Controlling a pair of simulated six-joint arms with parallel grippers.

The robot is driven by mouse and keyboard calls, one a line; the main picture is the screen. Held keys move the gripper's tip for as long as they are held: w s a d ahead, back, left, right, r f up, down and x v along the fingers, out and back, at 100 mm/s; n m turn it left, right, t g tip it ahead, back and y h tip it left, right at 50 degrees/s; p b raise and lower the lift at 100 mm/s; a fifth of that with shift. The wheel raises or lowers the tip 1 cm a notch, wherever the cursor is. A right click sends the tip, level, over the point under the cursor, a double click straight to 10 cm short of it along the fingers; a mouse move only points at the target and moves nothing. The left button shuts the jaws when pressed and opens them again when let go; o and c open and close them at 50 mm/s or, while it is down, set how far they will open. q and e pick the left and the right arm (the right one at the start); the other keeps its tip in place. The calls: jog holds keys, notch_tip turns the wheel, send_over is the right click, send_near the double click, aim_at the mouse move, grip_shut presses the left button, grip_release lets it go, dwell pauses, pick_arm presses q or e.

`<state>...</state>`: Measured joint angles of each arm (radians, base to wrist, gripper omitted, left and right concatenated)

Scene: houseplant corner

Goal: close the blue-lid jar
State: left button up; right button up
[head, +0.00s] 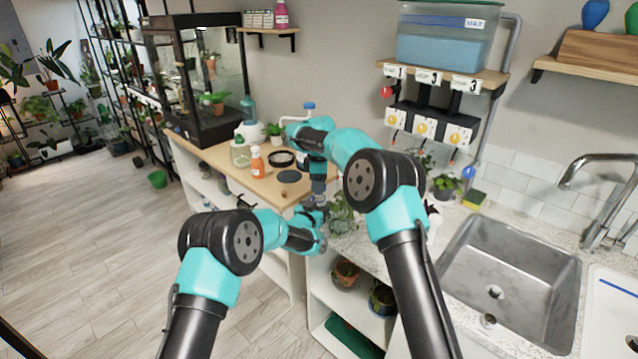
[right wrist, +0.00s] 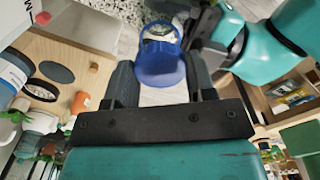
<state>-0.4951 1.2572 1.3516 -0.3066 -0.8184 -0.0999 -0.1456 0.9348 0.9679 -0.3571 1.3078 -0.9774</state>
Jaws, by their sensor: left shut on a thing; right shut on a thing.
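The blue lid (right wrist: 158,68) is between the two fingers of my right gripper (right wrist: 162,76) in the right wrist view. The jar (right wrist: 160,32), clear with something pale inside, shows just beyond the lid and in line with it. The lid overlaps the jar's near end, and I cannot tell whether it is seated. My left gripper (head: 315,214) is shut on the jar, close below my right gripper (head: 319,186) in the head view. The arms and grippers hide most of the jar and lid there.
A wooden bench (head: 228,165) holds an orange bottle (head: 257,161), a black-rimmed dish (head: 281,158) and a dark round mat (head: 289,176). A leafy plant (head: 341,213) is close right of the grippers. A sink (head: 505,270) is at the right.

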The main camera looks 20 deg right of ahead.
jog(key=shift+f, duration=0.1)
jog(key=shift+f, duration=0.8)
jog(key=shift+f, duration=0.55)
dwell(0.5)
